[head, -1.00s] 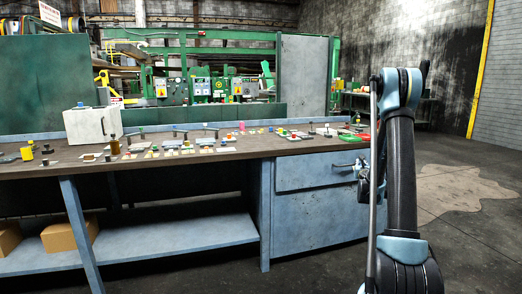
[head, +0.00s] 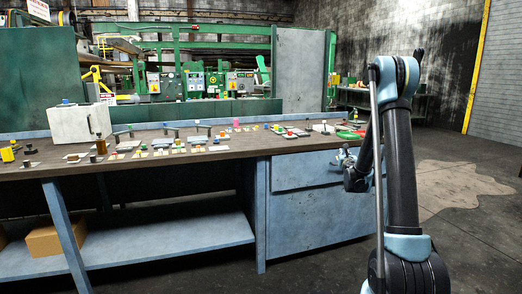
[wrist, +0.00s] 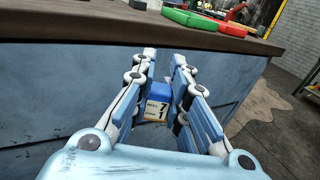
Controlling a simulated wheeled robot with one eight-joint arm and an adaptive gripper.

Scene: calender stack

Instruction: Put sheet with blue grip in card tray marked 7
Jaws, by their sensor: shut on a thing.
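My gripper (wrist: 160,95) is shut on the sheet with the blue grip (wrist: 159,89), and the blue block sits between its fingers in the wrist view. Below the blue is a pale and yellow face with the marks 7 and 1. In the head view my gripper (head: 346,158) is in front of the bench's right part, just below the top edge; the sheet is too small to make out there. Several small card trays (head: 160,152) lie along the bench top. Their marks are too small to read, so I cannot tell which is marked 7.
The workbench (head: 235,151) has a brown top and blue drawers. A white box (head: 78,124) stands at its left. A green tray (wrist: 188,18) and a red tray (wrist: 232,29) lie near its right end. Floor to the right is open.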

